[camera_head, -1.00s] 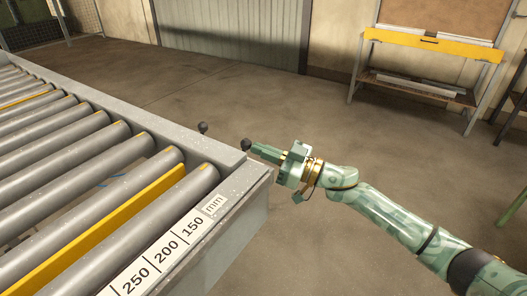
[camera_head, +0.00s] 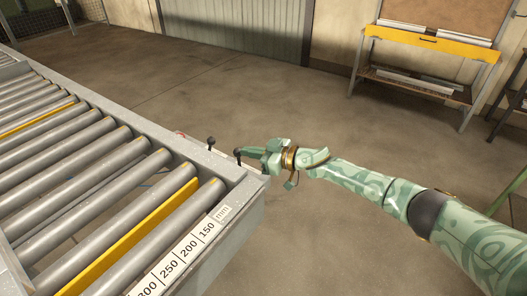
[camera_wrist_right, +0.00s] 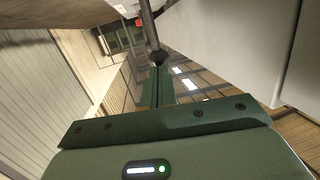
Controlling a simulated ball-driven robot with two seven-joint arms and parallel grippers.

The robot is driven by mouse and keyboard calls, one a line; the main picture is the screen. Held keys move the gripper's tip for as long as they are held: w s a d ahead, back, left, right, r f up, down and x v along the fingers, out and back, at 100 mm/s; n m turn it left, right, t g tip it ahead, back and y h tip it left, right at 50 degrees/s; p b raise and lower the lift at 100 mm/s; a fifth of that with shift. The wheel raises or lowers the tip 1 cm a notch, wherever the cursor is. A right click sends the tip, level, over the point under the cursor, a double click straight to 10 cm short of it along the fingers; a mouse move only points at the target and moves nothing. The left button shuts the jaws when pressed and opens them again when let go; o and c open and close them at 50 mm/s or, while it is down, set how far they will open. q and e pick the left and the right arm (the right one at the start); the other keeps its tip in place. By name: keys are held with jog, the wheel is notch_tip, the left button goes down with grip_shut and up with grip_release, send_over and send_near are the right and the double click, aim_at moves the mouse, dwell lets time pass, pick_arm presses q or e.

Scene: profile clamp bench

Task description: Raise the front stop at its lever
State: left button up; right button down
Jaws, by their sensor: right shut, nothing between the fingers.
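The front stop (camera_head: 135,235) is a long yellow bar lying between the grey rollers near the front end of the bench. Two short levers with black knobs stand at the bench's far side rail: one lever (camera_head: 238,152) at my right gripper, and another (camera_head: 211,140) further left. My right gripper (camera_head: 243,153) is shut and empty, its fingertips at the nearer knob. In the right wrist view the closed fingers (camera_wrist_right: 157,86) point at a dark ball knob (camera_wrist_right: 157,57) on a grey rod. Whether they touch it I cannot tell. My left gripper is out of view.
The roller bench's side rail (camera_head: 140,128) runs close beside the gripper. A millimetre scale (camera_head: 190,248) lies on its front end. A second yellow bar (camera_head: 38,118) is further back. A yellow-edged worktable (camera_head: 430,45) stands at the back right. Open floor lies between.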

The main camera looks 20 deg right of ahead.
jog(key=shift+w+a+r, duration=0.15)
jog(key=shift+w+a, duration=0.65)
jog(key=shift+w, duration=0.2)
jog(key=shift+a, duration=0.1)
jog(key=shift+r, duration=0.1)
jog(key=s+d+r+p, duration=0.6)
jog(key=s+d+p, duration=0.1)
jog(key=d, duration=0.3)
jog(key=shift+s, duration=0.45)
